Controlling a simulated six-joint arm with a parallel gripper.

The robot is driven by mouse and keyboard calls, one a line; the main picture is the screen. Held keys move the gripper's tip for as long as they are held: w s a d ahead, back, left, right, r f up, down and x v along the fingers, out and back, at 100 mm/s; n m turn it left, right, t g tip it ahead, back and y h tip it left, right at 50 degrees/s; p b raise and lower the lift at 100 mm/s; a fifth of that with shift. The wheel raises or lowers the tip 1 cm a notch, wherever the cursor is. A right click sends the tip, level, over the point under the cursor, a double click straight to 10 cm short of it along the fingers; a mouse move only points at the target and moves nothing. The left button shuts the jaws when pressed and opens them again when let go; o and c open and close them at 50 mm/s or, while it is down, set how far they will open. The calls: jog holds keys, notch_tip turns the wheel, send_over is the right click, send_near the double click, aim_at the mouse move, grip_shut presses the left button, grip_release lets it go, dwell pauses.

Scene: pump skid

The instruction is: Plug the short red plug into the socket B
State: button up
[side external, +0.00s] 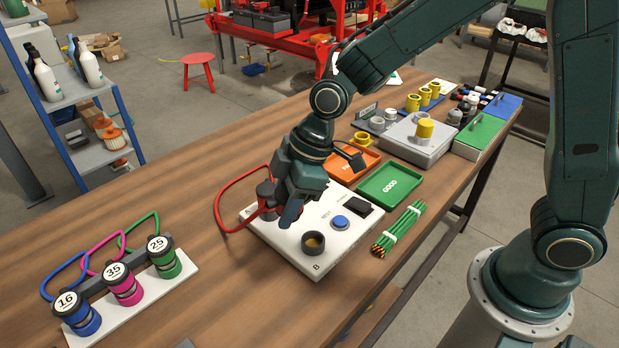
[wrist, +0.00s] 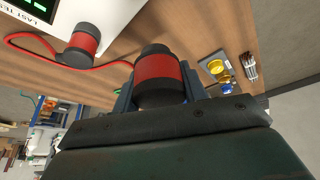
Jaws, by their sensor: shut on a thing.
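My gripper (wrist: 160,92) is shut on a red plug (wrist: 161,68) with black ends, which fills the middle of the wrist view. In the side view my gripper (side external: 285,198) is over the left part of the white test box (side external: 287,262). A second red plug (wrist: 82,46) with a black end is at the box's edge in the wrist view; a red cable (side external: 219,207) loops left of the box. Socket B (side external: 313,242) is a dark, open round socket at the box's near corner, apart from my gripper. Socket A's area is mostly hidden by my gripper.
A rack of blue, pink and green plugs (side external: 123,284) stands at the left. Bare table separates rack and box.

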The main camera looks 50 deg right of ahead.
jog(key=d+f, duration=0.3)
jog(key=d, duration=0.2)
jog(key=shift+s+d+f+m, duration=0.2)
jog(key=shift+s+m, duration=0.1)
jog(key=shift+m, duration=0.1)
jog(key=shift+f, duration=0.1)
send_over(303, 241)
jog(key=d, duration=0.1)
jog(key=shift+s+f, duration=0.2)
jog(key=shift+f, duration=1.1)
jog(key=shift+s+f, duration=0.15)
jog(key=shift+f, duration=1.15)
jog(key=shift+f, duration=1.1)
jog(key=o, duration=1.2)
jog(key=shift+d+r, duration=0.1)
